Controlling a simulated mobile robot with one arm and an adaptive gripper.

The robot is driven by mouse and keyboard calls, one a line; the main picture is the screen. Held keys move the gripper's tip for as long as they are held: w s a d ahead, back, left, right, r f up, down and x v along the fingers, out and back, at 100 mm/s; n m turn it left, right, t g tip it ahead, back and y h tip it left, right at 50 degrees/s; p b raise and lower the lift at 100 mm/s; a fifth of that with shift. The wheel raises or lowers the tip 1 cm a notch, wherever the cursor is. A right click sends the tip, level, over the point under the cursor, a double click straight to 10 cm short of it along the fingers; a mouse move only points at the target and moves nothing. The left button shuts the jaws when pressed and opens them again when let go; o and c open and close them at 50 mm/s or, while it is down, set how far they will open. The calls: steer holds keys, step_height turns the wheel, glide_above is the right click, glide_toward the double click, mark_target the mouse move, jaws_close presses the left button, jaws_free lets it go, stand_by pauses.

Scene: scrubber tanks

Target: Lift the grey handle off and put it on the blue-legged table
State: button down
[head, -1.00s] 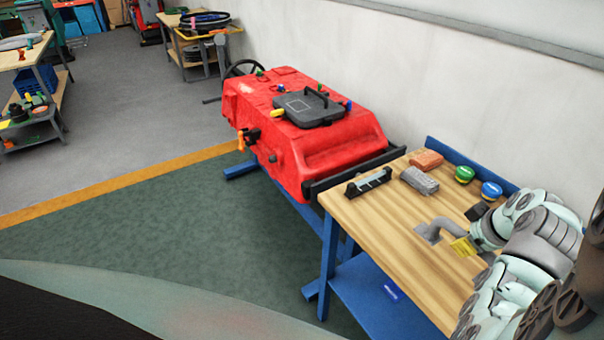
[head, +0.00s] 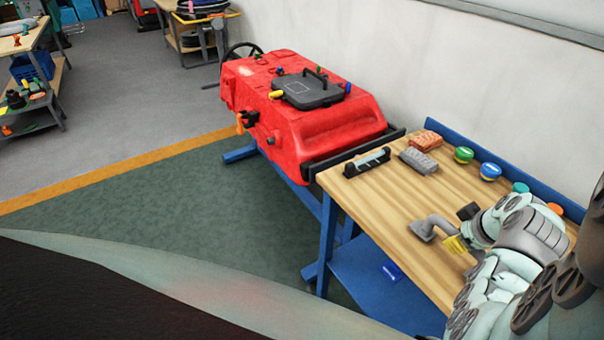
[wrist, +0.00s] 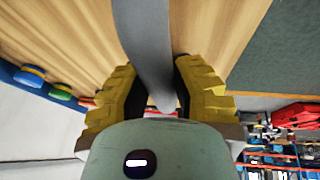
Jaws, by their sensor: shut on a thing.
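The grey handle (head: 432,226) is a bent grey bar with a flat end, over the wooden top of the blue-legged table (head: 378,205). My gripper (head: 457,243) has yellow fingers and is shut on the handle. In the wrist view the grey bar (wrist: 148,40) runs between the two yellow fingers of my gripper (wrist: 160,92), with the wood grain behind it. I cannot tell whether the flat end touches the table top or hangs just above it.
On the table are a black-and-grey level-like tool (head: 367,162), a grey block (head: 418,160), a red brick (head: 426,140) and several round tins along the blue back rail (head: 470,145). A red tank (head: 305,115) with a black lid stands left of the table. The table's front left top is clear.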

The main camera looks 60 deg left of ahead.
steer(key=shift+f+b, duration=0.6)
steer(key=shift+b, duration=0.1)
stand_by(0.6)
steer(key=shift+r, duration=0.15)
stand_by(0.8)
steer(key=shift+c, duration=1.1)
jaws_free()
steer(key=shift+v, duration=2.25)
steer(key=shift+r+p, duration=0.85)
steer(key=shift+r, duration=1.65)
